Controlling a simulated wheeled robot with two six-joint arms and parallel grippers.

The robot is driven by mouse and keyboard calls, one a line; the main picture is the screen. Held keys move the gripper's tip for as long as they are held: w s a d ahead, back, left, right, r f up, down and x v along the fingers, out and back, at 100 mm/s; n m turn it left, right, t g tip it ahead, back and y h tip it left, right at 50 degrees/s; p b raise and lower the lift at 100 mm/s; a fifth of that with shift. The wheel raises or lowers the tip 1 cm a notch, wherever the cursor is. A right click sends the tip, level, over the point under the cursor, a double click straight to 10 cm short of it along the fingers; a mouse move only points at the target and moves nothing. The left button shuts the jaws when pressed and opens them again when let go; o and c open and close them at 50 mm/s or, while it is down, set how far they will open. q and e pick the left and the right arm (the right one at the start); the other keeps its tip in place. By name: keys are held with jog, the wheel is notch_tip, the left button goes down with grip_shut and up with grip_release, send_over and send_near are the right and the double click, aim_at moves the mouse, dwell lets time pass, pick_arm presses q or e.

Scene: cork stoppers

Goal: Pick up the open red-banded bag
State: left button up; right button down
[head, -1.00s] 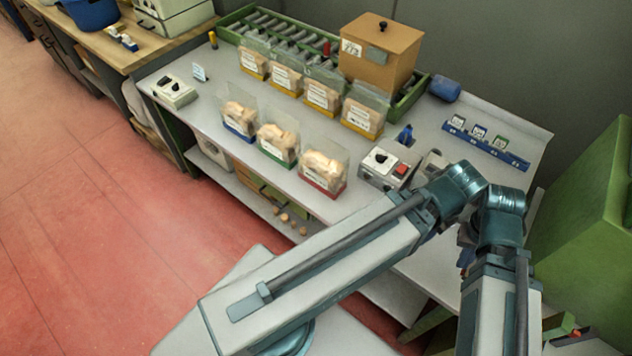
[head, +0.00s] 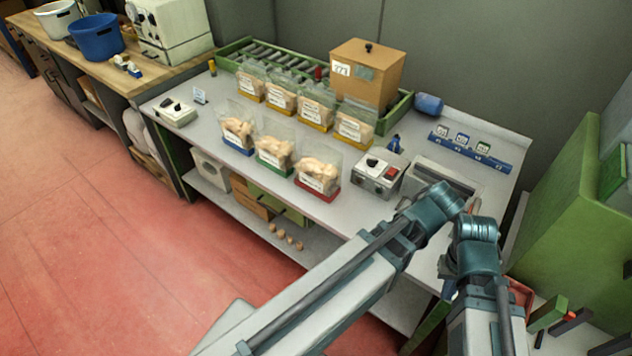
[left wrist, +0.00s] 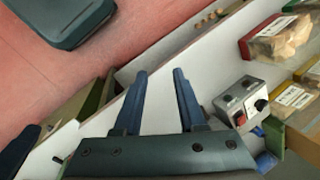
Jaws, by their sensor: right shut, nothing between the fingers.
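The red-banded bag (head: 318,174) stands on the grey bench near its front edge, at the right end of the front row. It is clear, holds pale corks, and has a red band at its base. It also shows at the upper right of the left wrist view (left wrist: 280,36). My left gripper (left wrist: 159,72) is open and empty in the left wrist view, with the bag off to its right and clearly apart. My right gripper (head: 449,289) is mostly hidden behind arm links at the lower right of the head view. It is shut and away from the bag.
A green-banded bag (head: 274,154) and a blue-banded bag (head: 238,132) stand left of it. Several yellow-banded bags (head: 315,105) stand behind. A control box (head: 379,175) with a red switch is close on its right. A green cabinet (head: 560,215) stands at the far right.

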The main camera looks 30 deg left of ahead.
pick_arm(q)
jog(key=w+a+f+m+t+y+b, duration=0.1)
jog(key=w+a+f+m+y+b, duration=0.25)
jog(key=w+a+b, duration=0.3)
jog(key=w+a+f+m+y+b, duration=0.2)
jog(key=w+a+m+y+b, duration=0.1)
jog(key=w+a+y+b, duration=0.25)
jog(key=m+y+b, duration=0.5)
jog(key=m+b, duration=0.1)
jog(key=b, duration=0.3)
send_near(327, 148)
jog(key=a, duration=0.6)
jog(key=w+a, duration=0.1)
jog(key=a, duration=0.3)
jog(key=shift+f, duration=0.15)
grip_shut()
